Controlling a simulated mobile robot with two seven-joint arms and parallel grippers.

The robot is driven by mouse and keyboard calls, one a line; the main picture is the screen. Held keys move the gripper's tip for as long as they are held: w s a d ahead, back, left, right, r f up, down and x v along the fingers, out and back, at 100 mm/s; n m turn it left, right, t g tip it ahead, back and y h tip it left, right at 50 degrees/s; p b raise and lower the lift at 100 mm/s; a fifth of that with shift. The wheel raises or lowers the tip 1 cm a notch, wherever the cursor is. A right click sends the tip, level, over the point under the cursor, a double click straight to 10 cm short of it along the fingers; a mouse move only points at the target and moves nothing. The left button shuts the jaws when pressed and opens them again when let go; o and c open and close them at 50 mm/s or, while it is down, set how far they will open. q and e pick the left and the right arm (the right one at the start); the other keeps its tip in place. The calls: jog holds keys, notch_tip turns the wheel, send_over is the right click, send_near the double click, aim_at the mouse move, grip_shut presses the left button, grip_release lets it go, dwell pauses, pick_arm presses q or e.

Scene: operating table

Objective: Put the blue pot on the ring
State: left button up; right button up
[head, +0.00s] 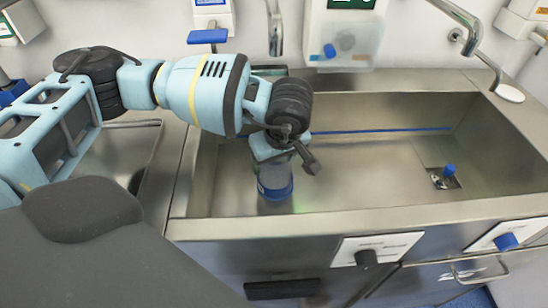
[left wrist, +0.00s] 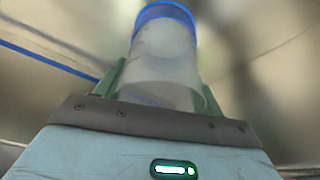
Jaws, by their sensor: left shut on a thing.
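The blue pot (head: 275,182) is a clear, cloudy cylinder with a blue band, inside the steel sink basin. My left gripper (head: 274,158) is shut on it from above, with the blue band at the lower end. In the left wrist view the pot (left wrist: 165,65) stands between the two green fingers (left wrist: 162,88), its blue rim at the far end. I cannot tell whether the pot touches the basin floor. I cannot make out a ring for certain. My right gripper is not in view.
The steel sink (head: 370,185) has a drain with a small blue knob (head: 446,172) at its right. Taps (head: 275,30) and wall dispensers (head: 342,38) are behind it. A second basin (head: 125,150) lies to the left. The middle of the large basin is clear.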

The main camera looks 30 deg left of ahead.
pick_arm(q)
jog(key=shift+f, duration=0.1)
jog(key=shift+f, duration=0.15)
jog(key=o, duration=1)
jog(key=shift+r, duration=0.5)
jog(key=shift+p+v, duration=3.65)
jog(key=shift+v, duration=2.15)
jog(key=shift+f, duration=0.1)
